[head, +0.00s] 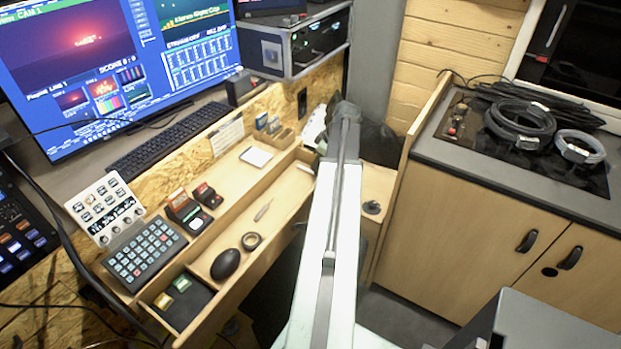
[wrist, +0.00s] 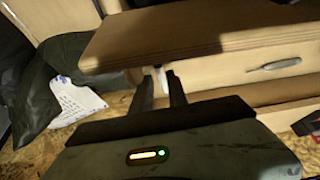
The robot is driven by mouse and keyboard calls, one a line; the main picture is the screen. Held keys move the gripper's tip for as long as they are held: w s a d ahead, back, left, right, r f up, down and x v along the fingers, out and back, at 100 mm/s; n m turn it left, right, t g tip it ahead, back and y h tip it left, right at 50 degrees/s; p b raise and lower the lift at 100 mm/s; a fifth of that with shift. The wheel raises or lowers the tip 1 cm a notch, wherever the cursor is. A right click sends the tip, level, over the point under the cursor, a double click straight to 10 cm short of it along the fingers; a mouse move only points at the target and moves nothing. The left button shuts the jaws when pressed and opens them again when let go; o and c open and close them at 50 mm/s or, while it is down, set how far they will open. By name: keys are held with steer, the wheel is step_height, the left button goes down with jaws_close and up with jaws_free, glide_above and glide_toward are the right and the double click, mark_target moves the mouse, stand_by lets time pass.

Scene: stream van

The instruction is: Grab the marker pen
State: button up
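In the head view my arm hides the gripper's fingers.
The wooden tray's front board (wrist: 200,35) runs near my fingers. A black mouse (head: 225,264) and a dark tape ring (head: 251,241) lie near the pen. A button pad (head: 145,254) is at left. A dark bag (wrist: 60,75) lies left of my gripper.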

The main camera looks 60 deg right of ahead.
steer(key=b+x, duration=0.2)
steer(key=x, duration=0.1)
steer(key=shift+s+f, duration=0.1)
steer(key=shift+f, duration=0.15)
steer(key=shift+r, duration=0.2)
jaws_close()
steer(key=shift+r+p, duration=0.1)
steer(key=shift+p, duration=0.25)
step_height(320, 180, up, 10)
steer(key=p, duration=0.9)
steer(key=shift+p, duration=0.35)
